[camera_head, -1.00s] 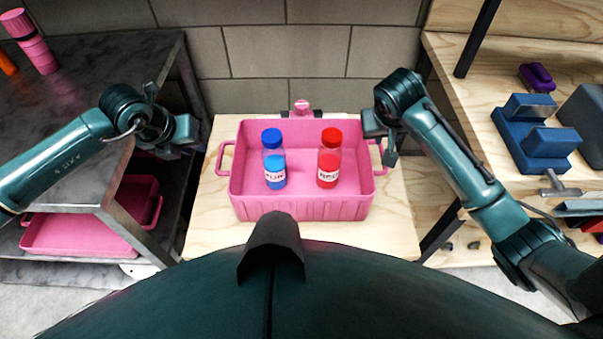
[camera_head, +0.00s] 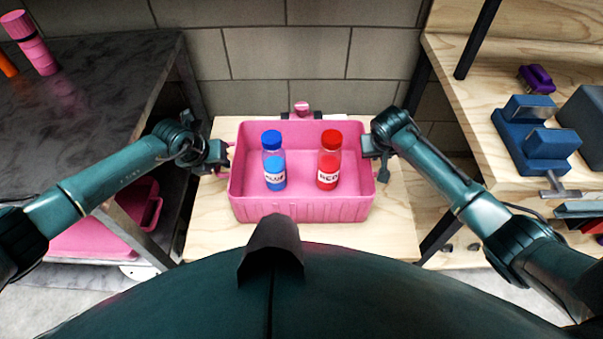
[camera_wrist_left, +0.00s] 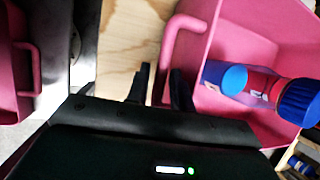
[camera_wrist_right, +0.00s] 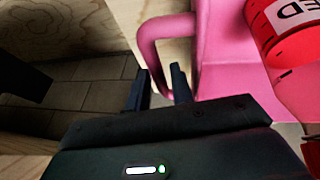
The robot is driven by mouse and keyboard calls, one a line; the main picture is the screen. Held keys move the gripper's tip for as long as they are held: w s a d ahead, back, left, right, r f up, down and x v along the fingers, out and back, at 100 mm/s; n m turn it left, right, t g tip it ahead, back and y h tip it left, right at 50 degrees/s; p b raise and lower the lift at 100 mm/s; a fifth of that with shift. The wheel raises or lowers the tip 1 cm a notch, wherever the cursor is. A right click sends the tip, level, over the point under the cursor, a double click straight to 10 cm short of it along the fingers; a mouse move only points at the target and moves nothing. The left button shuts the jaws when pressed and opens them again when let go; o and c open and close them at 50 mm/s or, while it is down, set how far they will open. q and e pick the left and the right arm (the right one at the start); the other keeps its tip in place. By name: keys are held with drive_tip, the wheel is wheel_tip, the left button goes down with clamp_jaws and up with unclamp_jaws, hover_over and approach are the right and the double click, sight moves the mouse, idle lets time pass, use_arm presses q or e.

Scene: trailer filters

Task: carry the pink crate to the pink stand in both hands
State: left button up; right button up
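The pink crate (camera_head: 300,208) stands level on a light wooden table top, holding a blue-capped bottle (camera_head: 273,160) and a red-capped bottle (camera_head: 329,160), both upright. My left gripper (camera_head: 222,156) is at the crate's left handle; in the left wrist view its fingers (camera_wrist_left: 160,85) stand either side of this handle (camera_wrist_left: 168,48). My right gripper (camera_head: 384,160) is at the right handle; in the right wrist view its fingers (camera_wrist_right: 160,88) flank that handle (camera_wrist_right: 150,42). I cannot tell whether either pair presses on its handle. I cannot make out which thing is the pink stand.
A dark table (camera_head: 85,85) at left carries a pink cylinder (camera_head: 38,52); another pink container (camera_head: 100,235) sits on its lower shelf. At right, a wooden bench holds a blue vise-like tool (camera_head: 540,135) and a purple item (camera_head: 537,78). A block wall (camera_head: 320,55) stands behind.

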use_arm(q)
drive_tip(key=shift+w+d+f, duration=0.1)
drive_tip(key=shift+w+f, duration=0.05)
drive_tip(key=shift+f, duration=0.2)
use_arm(e)
drive_tip(key=shift+w+d+f, duration=0.1)
drive_tip(key=shift+w+f, duration=0.05)
drive_tip(key=shift+f, duration=0.2)
use_arm(q)
clamp_jaws()
use_arm(e)
clamp_jaws()
use_arm(q)
drive_tip(key=shift+w+r, duration=0.1)
drive_tip(key=shift+r, duration=0.2)
use_arm(e)
drive_tip(key=shift+r, duration=0.3)
